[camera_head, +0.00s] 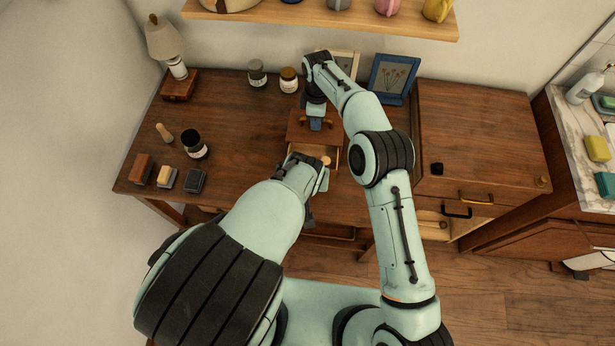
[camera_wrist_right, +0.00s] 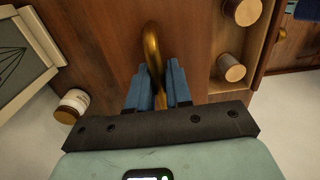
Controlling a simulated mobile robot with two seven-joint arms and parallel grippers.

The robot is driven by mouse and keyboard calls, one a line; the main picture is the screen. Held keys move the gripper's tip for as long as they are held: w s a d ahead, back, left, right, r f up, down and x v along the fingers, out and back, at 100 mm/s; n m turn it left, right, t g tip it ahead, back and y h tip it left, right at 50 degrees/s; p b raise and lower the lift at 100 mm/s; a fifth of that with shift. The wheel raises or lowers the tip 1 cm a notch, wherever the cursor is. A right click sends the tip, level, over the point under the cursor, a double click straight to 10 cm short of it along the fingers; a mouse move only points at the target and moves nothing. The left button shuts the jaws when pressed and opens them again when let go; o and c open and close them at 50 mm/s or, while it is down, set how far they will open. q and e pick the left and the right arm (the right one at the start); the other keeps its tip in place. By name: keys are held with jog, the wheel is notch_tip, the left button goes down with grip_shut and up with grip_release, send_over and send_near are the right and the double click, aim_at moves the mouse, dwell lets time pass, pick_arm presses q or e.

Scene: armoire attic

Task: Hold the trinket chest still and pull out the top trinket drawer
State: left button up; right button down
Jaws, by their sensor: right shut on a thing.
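The small brown trinket chest (camera_head: 297,128) stands on the desk, and its top fills the middle of the right wrist view (camera_wrist_right: 110,30). My right gripper (camera_head: 316,124) comes down from above and is shut on the brass arched handle (camera_wrist_right: 152,50) on the chest's top. The top trinket drawer (camera_head: 307,150) stands out from the chest's front, its pale inside showing; its edge is at right in the wrist view (camera_wrist_right: 258,50). Round wooden pieces (camera_wrist_right: 231,68) show there. My left gripper (camera_head: 322,180) is at the drawer's front; its fingertips are partly hidden, so its grip is unclear.
Two jars (camera_head: 289,80) and picture frames (camera_head: 393,76) stand behind the chest. A lamp (camera_head: 178,75), a dark jar (camera_head: 194,144) and small blocks (camera_head: 166,176) are at left. A wooden cabinet (camera_head: 480,140) stands at right. The desk left of the chest is mostly clear.

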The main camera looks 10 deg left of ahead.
jog(key=c, duration=1)
grip_release()
jog(key=shift+o, duration=0.2)
notch_tip(320, 180, up, 12)
